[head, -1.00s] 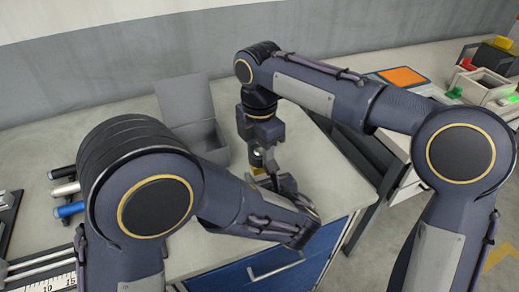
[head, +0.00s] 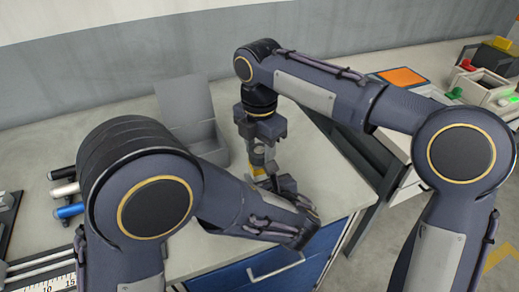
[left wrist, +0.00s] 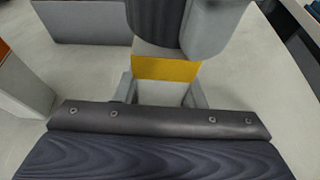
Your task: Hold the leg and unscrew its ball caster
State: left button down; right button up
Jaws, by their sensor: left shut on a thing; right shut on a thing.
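The leg (left wrist: 158,93) is a pale upright piece with a yellow band near its top. The band (head: 257,171) also shows in the head view. My left gripper (left wrist: 162,90) is shut on the leg, with a grey finger on each side below the band. My right gripper (head: 261,155) points down from above and is shut just over the band, in line with the leg. Its dark and grey parts fill the top of the left wrist view (left wrist: 178,25). The ball caster is hidden between the right fingers.
A grey open box (head: 208,140) stands behind the grippers on the worktop (head: 120,118). Rods with black, white and blue ends (head: 68,210) lie at the left. A blue drawer (head: 265,268) is below the front edge. An orange-topped item (head: 403,77) is at right.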

aim_at(259, 150)
jog(key=shift+r, duration=0.85)
jog(key=shift+r, duration=2)
pick_arm(q)
jog(key=c, duration=0.9)
grip_release()
jog(key=shift+o, duration=0.2)
